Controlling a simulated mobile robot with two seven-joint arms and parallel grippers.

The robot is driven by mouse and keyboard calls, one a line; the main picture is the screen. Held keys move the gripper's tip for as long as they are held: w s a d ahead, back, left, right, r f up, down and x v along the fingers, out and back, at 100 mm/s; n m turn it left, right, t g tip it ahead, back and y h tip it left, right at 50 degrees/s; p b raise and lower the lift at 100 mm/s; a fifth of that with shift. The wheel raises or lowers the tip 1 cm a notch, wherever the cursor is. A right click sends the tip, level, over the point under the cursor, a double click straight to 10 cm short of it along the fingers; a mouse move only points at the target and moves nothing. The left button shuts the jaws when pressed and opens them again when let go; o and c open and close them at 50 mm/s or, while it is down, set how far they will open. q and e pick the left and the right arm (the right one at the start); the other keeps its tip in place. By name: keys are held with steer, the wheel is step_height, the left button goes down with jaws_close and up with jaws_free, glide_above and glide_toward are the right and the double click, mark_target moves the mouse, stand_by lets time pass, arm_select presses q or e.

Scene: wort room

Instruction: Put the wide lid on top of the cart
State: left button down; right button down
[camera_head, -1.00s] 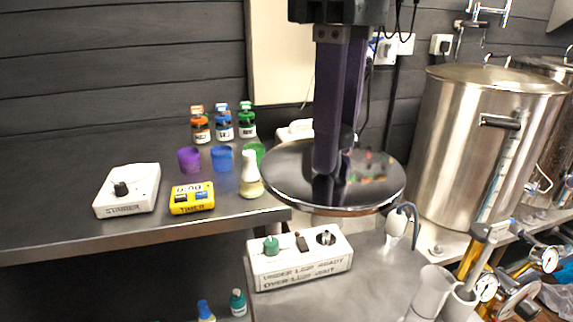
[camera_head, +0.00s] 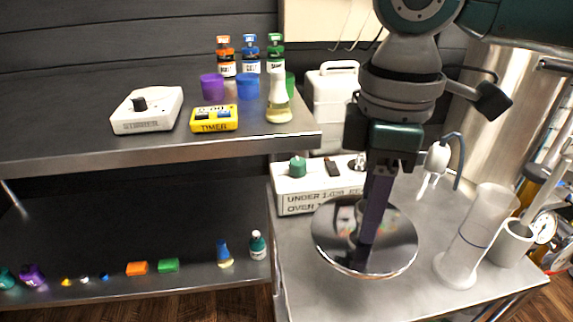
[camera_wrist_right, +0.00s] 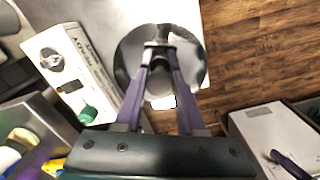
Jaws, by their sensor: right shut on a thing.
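The wide lid (camera_head: 332,245) is a round, mirror-like metal disc, lying about level over the front left part of the cart top (camera_head: 312,297). My right gripper (camera_head: 366,238) points down and is shut on the lid's handle at its middle, which the fingers mostly hide. In the right wrist view the fingertips (camera_wrist_right: 158,52) meet at the handle, and the lid (camera_wrist_right: 193,72) spreads around them. I cannot tell whether the lid touches the cart or hangs just above it. My left gripper is not in view.
A white control box (camera_head: 300,200) stands behind the lid on the cart. A clear cylinder (camera_head: 478,235) and a white cup (camera_head: 512,243) stand to the right. A steel shelf (camera_head: 60,145) with a stirrer (camera_head: 148,110) and timer (camera_head: 214,120) is at left.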

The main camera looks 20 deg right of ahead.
steer(key=shift+f+b, duration=0.6)
steer(key=shift+f, duration=2.4)
steer(key=c, duration=0.5)
jaws_free()
steer(key=shift+f, duration=0.1)
